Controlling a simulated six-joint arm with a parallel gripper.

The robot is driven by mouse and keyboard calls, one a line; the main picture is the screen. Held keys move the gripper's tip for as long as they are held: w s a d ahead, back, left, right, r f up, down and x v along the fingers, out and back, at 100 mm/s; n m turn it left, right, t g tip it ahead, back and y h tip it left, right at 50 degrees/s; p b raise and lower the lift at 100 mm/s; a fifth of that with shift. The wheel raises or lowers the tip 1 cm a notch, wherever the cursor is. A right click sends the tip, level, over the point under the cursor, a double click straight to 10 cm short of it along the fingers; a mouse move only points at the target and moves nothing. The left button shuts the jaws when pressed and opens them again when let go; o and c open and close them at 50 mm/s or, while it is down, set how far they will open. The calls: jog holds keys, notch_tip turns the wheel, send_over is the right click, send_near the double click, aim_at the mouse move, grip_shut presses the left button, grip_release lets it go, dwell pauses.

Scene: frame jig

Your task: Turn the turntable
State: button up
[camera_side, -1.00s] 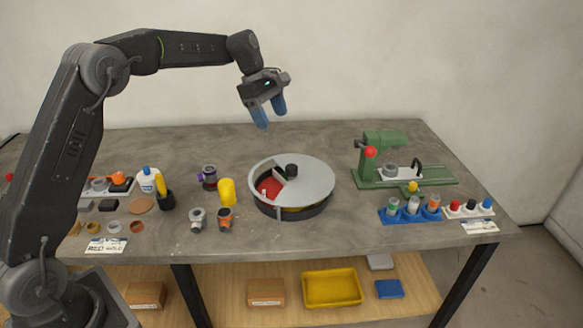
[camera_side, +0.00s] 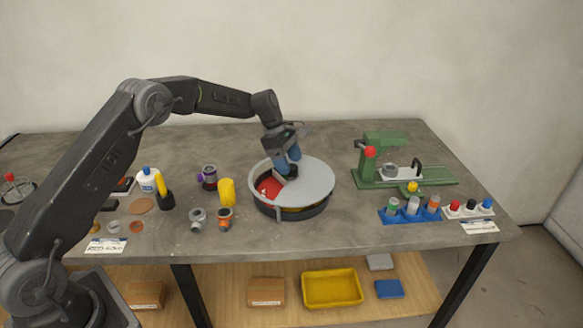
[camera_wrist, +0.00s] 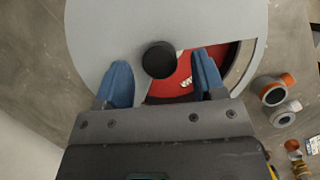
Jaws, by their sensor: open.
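The turntable (camera_side: 315,175) is a round grey disc on a dark base in the middle of the bench. A wedge opening at its left shows a red section (camera_side: 268,187). A black knob (camera_wrist: 160,60) stands at the disc's centre. My gripper (camera_side: 288,168) is low over the knob, its blue fingers pointing down. In the wrist view, the open fingers (camera_wrist: 162,85) lie to either side of the knob, with gaps between. The right finger is over the red opening. The gripper hides the knob in the side view.
A yellow cylinder (camera_side: 227,192) and small fittings (camera_side: 198,220) stand left of the turntable. A green press (camera_side: 385,160) and a blue rack (camera_side: 412,210) stand to its right. The bench in front of the turntable is clear.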

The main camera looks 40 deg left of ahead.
jog(key=shift+x, duration=1.2)
jog(key=shift+c, duration=0.4)
grip_shut()
